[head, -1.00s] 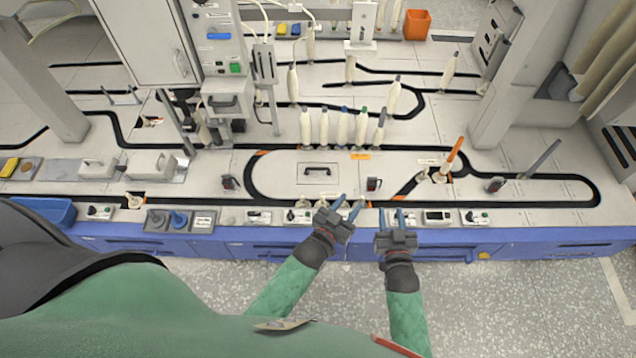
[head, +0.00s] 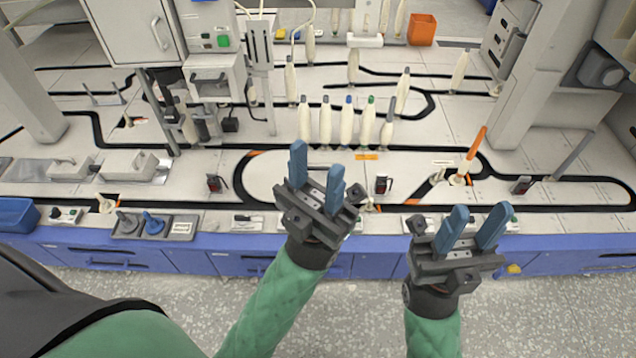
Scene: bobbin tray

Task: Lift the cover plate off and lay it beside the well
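The cover plate (head: 317,178) is a pale rectangular panel with a black bar handle, lying in the tabletop inside the black track loop. In the head view my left gripper hides most of it; only a little shows between the fingers. My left gripper (head: 317,161) is open and empty, its blue fingers apart and overlapping the plate in the picture. I cannot tell its height above the plate. My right gripper (head: 478,212) is open and empty, over the table's front edge, right of the plate. The well cannot be seen.
Several cream bobbins (head: 347,122) stand in a row behind the plate. Small red-and-black devices stand left (head: 214,183) and right (head: 383,184) of it. An orange stick (head: 476,143) rises farther right. The tabletop (head: 262,178) just left of the plate is clear.

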